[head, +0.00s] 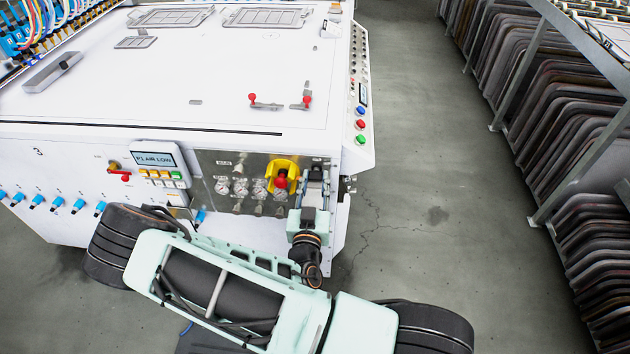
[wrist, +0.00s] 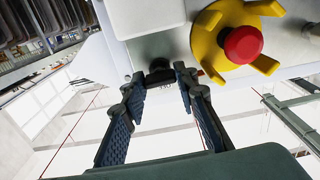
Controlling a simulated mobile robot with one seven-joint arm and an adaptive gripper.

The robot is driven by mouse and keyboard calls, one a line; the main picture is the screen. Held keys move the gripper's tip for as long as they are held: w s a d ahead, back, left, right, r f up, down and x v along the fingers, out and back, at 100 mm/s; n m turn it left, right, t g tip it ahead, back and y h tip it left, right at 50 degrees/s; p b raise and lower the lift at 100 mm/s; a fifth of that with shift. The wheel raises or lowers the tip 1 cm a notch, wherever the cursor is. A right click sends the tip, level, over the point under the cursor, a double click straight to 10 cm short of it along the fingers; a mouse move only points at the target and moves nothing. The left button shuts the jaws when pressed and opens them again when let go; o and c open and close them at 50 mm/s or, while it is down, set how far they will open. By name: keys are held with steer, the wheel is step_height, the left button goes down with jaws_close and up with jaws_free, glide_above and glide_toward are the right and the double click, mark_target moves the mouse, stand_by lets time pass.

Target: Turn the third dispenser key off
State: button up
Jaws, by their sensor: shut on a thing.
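My gripper (wrist: 160,82) is at the right end of the steel panel (head: 210,162) on the machine's front; it also shows in the head view (head: 315,178). Its two fingers are shut on a small dark key-like part (wrist: 160,66), mostly hidden between the fingertips. I cannot tell its turn position or whether it is the third dispenser key. A red button with a yellow guard (head: 281,180) sits immediately left of my gripper in the head view; in the wrist view, the red button (wrist: 243,44) is to the right of the fingers.
Several gauges (head: 240,187) line the panel left of the button. Blue-handled taps (head: 57,203) run along the machine's lower front. A small display (head: 153,159) reads "AIR LOW". A rack of dark sheets (head: 540,130) stands at right. Grey floor (head: 430,200) between is clear.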

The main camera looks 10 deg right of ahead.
steer(key=n+b, duration=0.4)
steer(key=n, duration=0.9)
steer(key=shift+n+b, duration=0.45)
steer(key=shift+n, duration=1.75)
steer(key=o, duration=1.2)
steer(key=shift+c, duration=0.2)
